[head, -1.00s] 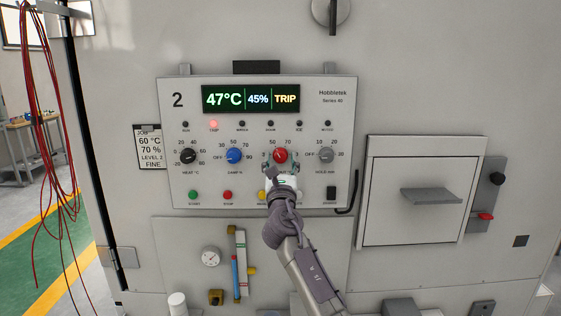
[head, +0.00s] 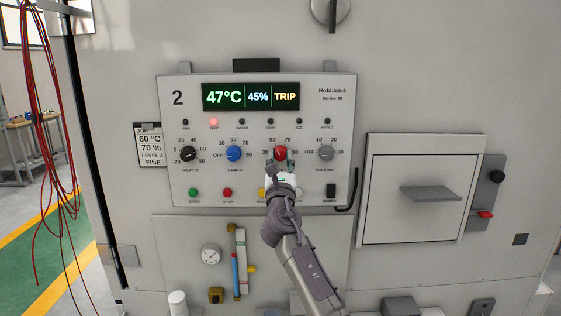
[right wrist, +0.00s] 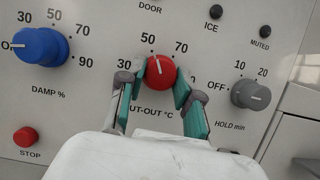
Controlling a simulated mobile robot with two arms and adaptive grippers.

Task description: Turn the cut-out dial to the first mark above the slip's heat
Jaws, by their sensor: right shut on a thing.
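The red cut-out dial (head: 280,153) is on the control panel. It also shows in the right wrist view (right wrist: 160,70), with marks 30, 50 and 70 around it; its white pointer line looks turned up and slightly left, towards 50. My right gripper (head: 280,160) is shut on the dial from below, with one teal-padded finger on each side in the right wrist view (right wrist: 161,84). The slip (head: 151,147) on the left of the panel reads 60 °C, 70 %, level 2, fine. My left gripper is not in view.
The blue damp dial (head: 234,153) is left of the red dial, and the grey hold dial (head: 326,153) is close on its right. The display (head: 250,96) shows 47°C, 45% and TRIP. A red trip lamp (head: 213,122) is lit. Push buttons sit below the dials.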

